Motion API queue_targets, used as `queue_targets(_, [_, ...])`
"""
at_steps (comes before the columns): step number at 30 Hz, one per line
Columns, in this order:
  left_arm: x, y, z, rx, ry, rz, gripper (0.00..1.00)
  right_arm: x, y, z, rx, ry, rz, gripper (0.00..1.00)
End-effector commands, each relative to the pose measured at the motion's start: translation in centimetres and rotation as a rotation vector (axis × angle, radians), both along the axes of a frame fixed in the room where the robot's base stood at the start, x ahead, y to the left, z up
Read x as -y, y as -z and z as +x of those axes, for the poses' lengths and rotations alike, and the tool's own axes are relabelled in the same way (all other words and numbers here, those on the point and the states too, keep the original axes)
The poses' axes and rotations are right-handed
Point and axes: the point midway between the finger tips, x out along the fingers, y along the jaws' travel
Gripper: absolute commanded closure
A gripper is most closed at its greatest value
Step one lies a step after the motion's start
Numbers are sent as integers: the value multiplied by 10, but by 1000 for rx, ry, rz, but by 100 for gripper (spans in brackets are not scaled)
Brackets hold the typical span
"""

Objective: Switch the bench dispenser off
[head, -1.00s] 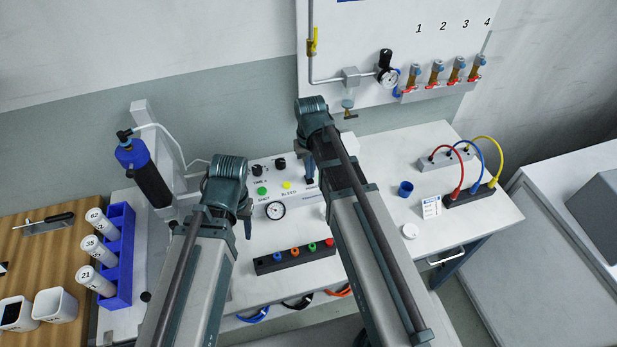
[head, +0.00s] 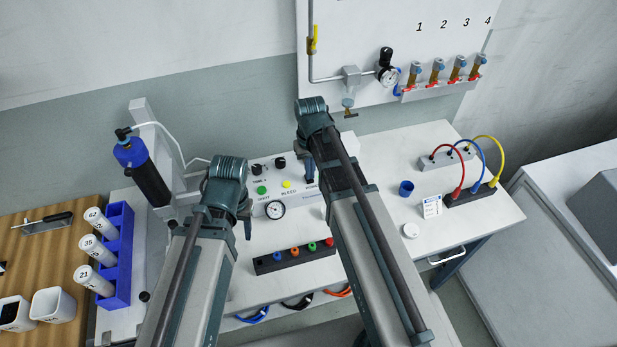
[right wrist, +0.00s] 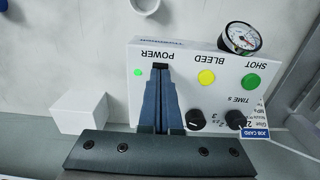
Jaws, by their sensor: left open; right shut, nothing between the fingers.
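The bench dispenser (head: 303,204) is a white box on the bench, with a gauge (head: 275,209), a yellow BLEED button (head: 286,184) and a green SHOT button (head: 262,190). In the right wrist view its panel (right wrist: 185,60) appears upside down. A small green light (right wrist: 138,72) glows beside the POWER label. My right gripper (right wrist: 160,75) is shut and empty, its tips at the dark power switch (right wrist: 160,66) and mostly covering it. Contact and switch position cannot be told. It also shows in the head view (head: 311,178). My left gripper (head: 247,230) is open, left of the dispenser.
A black cylinder with a blue cap (head: 145,172) stands on a stand at left. A blue rack (head: 122,262) holds numbered tubes. A dark strip with coloured knobs (head: 293,258) lies in front of the dispenser. A blue cup (head: 406,188) and cabled blocks (head: 468,196) are at right.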

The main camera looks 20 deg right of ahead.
Motion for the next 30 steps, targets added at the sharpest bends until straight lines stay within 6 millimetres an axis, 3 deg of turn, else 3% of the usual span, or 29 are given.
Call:
queue_targets(21, [0,11,0,0,0,0,50,0,11,0,0,0,0,100])
queue_targets(30, [0,-1,0,0,0,0,50,0,-1,0,0,0,0,100])
